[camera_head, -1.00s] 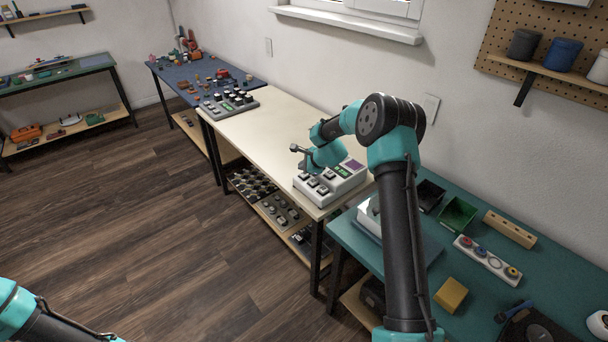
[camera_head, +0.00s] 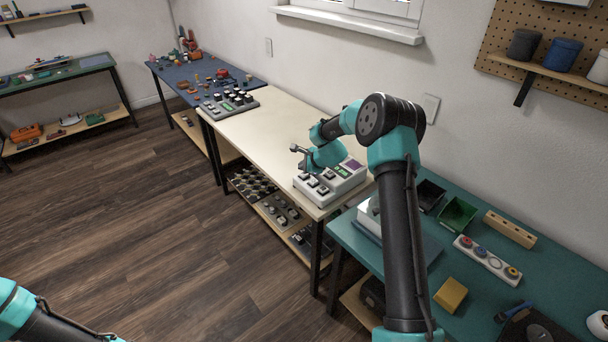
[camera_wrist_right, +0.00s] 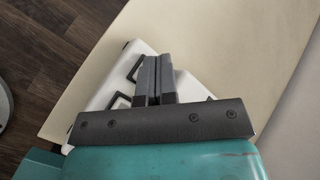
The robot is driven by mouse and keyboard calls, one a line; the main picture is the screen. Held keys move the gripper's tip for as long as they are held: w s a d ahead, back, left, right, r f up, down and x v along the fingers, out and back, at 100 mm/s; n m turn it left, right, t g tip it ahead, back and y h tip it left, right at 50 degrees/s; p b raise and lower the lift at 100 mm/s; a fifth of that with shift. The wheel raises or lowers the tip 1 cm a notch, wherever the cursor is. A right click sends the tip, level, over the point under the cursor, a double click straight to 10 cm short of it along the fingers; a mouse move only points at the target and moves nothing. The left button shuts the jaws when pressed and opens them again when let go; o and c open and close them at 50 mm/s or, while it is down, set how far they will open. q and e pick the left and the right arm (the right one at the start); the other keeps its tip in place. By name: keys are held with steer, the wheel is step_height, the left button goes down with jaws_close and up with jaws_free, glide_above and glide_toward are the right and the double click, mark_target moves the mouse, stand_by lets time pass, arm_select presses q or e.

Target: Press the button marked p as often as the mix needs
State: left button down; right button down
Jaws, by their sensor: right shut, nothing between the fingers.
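A white button box (camera_head: 336,187) with several dark buttons and a small purple screen (camera_head: 351,165) sits on the cream table, near its right end. I cannot read any button marks, so I cannot tell which is p. My right gripper (camera_head: 303,167) is over the box's left back part, fingers shut and empty. In the right wrist view, the shut fingers (camera_wrist_right: 157,62) point over the white box (camera_wrist_right: 112,68), whose black-framed buttons show left of them. The fingers hide part of the box, and I cannot tell whether they touch a button.
A second grey control box (camera_head: 228,103) stands at the far end of the cream table (camera_head: 262,132). A teal table (camera_head: 410,290) at the right holds bins, a yellow block (camera_head: 450,295) and a strip with round knobs (camera_head: 487,260). The cream table's middle is clear.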

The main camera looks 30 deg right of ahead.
steer(key=shift+f, duration=0.45)
steer(key=shift+f, duration=0.55)
stand_by(1.2)
steer(key=shift+r, duration=1)
steer(key=shift+r, duration=2.5)
